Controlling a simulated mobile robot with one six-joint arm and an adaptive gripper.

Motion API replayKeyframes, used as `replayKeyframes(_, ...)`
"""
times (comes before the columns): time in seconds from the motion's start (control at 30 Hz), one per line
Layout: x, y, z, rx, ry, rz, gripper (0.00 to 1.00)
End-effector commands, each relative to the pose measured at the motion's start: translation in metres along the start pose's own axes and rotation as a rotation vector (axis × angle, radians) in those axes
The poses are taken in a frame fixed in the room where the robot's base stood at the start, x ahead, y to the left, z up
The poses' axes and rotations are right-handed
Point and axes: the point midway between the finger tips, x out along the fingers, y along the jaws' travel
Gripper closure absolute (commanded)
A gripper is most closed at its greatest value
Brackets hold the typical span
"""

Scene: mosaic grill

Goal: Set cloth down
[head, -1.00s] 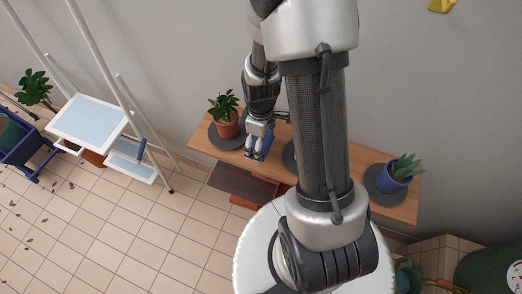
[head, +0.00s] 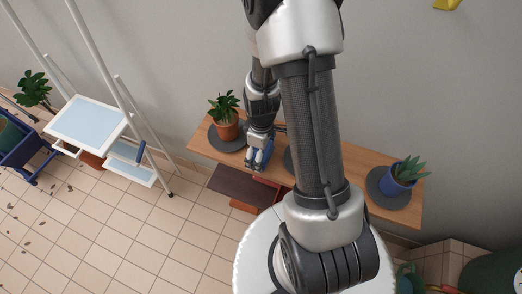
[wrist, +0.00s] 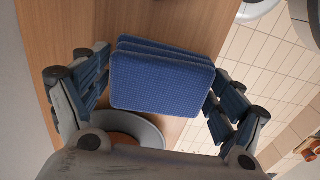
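The cloth (wrist: 163,80) is a blue, textured, folded stack. In the wrist view it lies between the two fingers of my gripper (wrist: 162,88), and its side edges meet the blue finger pads. My gripper is spread to the cloth's width and looks shut on it. Below the cloth is the wooden shelf (wrist: 75,25); I cannot tell whether the cloth touches it. In the head view my gripper (head: 262,158) is over the shelf (head: 350,150), right of the terracotta-potted plant (head: 228,122). The cloth cannot be told from the blue pads there.
A grey round rim (wrist: 150,130) shows under the cloth in the wrist view. A blue-potted plant (head: 399,180) stands on a dark round mat (head: 376,183) at the shelf's right.

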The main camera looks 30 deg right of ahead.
Motion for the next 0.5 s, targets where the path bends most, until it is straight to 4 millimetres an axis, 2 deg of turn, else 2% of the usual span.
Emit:
replayKeyframes(0.13, -0.0003, 0.0, 0.0, 0.0, 0.0, 0.0, 0.0)
replayKeyframes(0.5, -0.0012, 0.0001, 0.0, 0.0, 0.0, 0.0, 0.0)
